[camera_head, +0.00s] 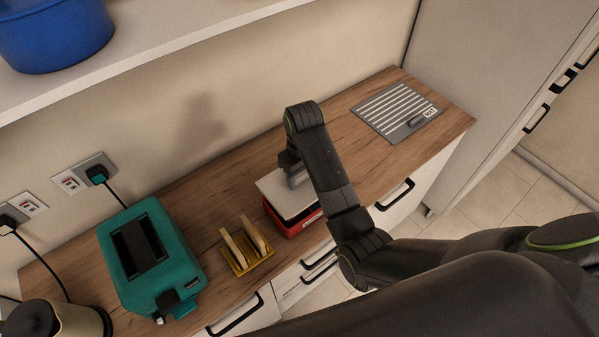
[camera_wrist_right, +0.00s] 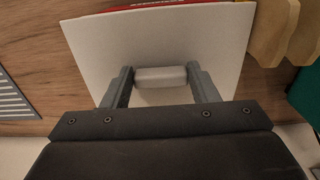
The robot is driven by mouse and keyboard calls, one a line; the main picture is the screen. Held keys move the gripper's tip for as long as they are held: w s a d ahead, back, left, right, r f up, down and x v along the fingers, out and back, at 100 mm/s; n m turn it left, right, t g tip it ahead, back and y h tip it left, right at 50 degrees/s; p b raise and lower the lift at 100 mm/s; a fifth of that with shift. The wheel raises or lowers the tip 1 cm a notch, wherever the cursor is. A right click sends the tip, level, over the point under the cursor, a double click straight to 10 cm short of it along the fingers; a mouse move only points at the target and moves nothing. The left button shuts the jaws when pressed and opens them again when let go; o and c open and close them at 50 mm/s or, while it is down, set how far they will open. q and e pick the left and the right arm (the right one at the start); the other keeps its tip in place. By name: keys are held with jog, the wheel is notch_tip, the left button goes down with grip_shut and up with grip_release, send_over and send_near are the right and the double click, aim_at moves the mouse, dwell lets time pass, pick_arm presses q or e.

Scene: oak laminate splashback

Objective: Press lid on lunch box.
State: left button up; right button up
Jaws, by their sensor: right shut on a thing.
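The lunch box (camera_head: 292,227) is a red box on the wooden counter, right of the toast rack. My right gripper (camera_head: 293,176) is over the lid, and my arm hides part of the lid and box. In the right wrist view my right gripper (camera_wrist_right: 160,80) is shut on the light grey handle (camera_wrist_right: 160,76) of the lid, whose white plate (camera_wrist_right: 95,40) fills the middle. I cannot tell if the lid is fully seated. My left gripper is not in view.
A yellow rack (camera_head: 238,268) holding wooden slices stands left of the box. A teal toaster (camera_head: 180,255) and a kettle (camera_head: 70,318) stand farther left. A grey slatted panel (camera_head: 380,108) lies at the far right. A shelf with a blue pot (camera_head: 55,35) hangs above left.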

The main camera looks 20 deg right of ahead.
aim_at(302, 183)
notch_tip(302, 183, down, 3)
jog(key=shift+d+r, duration=0.1)
jog(key=shift+d, duration=0.05)
jog(key=shift+a+f, duration=0.2)
jog(key=shift+f, duration=0.55)
jog(key=shift+d+f+b, duration=0.1)
jog(key=shift+f+b, duration=0.4)
jog(key=shift+f, duration=0.25)
jog(key=shift+p, duration=0.5)
jog(key=shift+f, duration=0.6)
dwell(1.8)
jog(key=o, duration=1.5)
